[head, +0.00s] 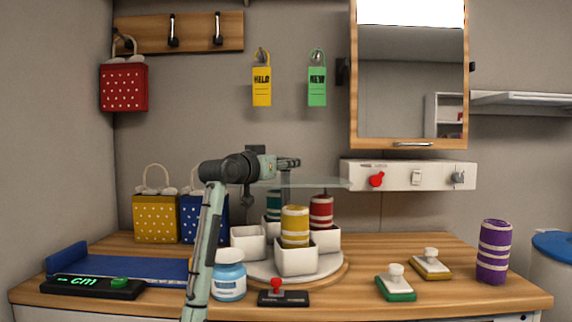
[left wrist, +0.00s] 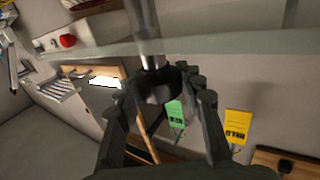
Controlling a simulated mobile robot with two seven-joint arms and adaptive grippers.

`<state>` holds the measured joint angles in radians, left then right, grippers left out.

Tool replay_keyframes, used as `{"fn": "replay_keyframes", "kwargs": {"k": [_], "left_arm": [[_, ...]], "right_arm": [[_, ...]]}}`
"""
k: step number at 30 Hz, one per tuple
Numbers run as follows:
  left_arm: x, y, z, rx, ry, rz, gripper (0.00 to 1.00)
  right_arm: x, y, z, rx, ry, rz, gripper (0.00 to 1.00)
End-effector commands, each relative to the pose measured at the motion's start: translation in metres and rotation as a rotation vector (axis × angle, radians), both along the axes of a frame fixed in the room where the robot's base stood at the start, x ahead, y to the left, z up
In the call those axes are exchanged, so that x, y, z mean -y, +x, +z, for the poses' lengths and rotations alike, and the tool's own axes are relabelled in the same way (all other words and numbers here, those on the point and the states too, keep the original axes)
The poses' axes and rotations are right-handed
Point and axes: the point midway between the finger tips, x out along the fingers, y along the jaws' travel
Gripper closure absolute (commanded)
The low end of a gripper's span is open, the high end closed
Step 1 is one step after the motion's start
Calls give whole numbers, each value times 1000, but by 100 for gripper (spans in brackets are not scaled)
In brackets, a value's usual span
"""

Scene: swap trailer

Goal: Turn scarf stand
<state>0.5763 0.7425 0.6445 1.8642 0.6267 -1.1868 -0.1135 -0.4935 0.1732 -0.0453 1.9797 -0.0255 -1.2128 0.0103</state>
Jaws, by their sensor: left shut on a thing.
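The scarf stand has a round white turntable (head: 262,268) on a wooden base, with white cups around it. A yellow striped scarf roll (head: 295,226) stands in the front cup, a red one (head: 321,211) behind right, and a teal one (head: 273,205) at the back. The left cup (head: 248,242) looks empty. A clear glass plate (head: 315,183) sits above the rolls. My left gripper (head: 288,163) is above the plate. In the left wrist view its fingers (left wrist: 170,88) are shut around a dark knob (left wrist: 160,90) on a metal post (left wrist: 147,35). My right gripper is not in view.
Green (head: 396,286) and yellow (head: 431,264) stamps and a purple roll (head: 493,252) are right. Gift bags and a blue mat (head: 125,265) are left.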

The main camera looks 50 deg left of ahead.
Motion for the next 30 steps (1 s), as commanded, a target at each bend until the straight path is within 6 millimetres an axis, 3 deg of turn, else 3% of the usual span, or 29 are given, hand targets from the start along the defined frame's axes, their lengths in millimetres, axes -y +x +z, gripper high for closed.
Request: {"fn": "replay_keyframes", "kwargs": {"k": [15,30], "left_arm": [[0,0,-3,-7,-2,-188,100],[0,1,-3,-7,-2,-228,100]], "right_arm": [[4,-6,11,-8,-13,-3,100],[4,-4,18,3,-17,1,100]]}}
